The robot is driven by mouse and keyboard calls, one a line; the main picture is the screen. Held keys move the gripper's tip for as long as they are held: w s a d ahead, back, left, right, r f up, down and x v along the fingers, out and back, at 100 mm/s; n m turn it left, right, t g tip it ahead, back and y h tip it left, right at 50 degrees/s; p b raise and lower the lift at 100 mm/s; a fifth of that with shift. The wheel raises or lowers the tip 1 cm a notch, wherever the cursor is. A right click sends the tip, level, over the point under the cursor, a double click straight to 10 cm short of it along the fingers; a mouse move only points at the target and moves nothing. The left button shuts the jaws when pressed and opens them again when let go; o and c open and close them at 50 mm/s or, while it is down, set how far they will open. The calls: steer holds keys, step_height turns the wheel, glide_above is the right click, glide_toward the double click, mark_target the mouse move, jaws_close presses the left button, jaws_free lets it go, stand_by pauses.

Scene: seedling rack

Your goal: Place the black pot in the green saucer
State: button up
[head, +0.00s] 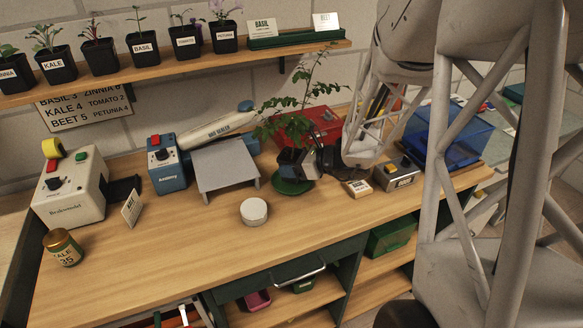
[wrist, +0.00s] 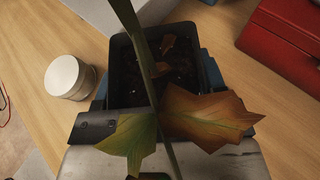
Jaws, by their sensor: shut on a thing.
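The black pot (head: 288,169) holds a leafy green plant (head: 290,122) and stands upright at the middle back of the bench. My gripper (head: 307,163) is shut on the pot from its right side. The green saucer (head: 291,188) lies directly under the pot; I cannot tell whether the pot's base touches it. In the wrist view the pot's dark rim and soil (wrist: 178,76) fill the middle between my blue-tipped fingers. A stem and brown-green leaves (wrist: 205,118) cross in front. The saucer is hidden there.
A white round tub (head: 254,212) stands in front left of the saucer, and a grey platform (head: 226,170) to the left. A small label block (head: 358,188) and a grey switch box (head: 398,175) stand to the right. A red case (head: 320,127) is behind.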

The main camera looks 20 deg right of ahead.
steer(key=shift+f, duration=0.8)
steer(key=shift+f, duration=0.15)
steer(key=o, duration=1)
steer(key=shift+r, duration=0.2)
steer(key=v, duration=1.2)
steer(key=shift+f, duration=0.15)
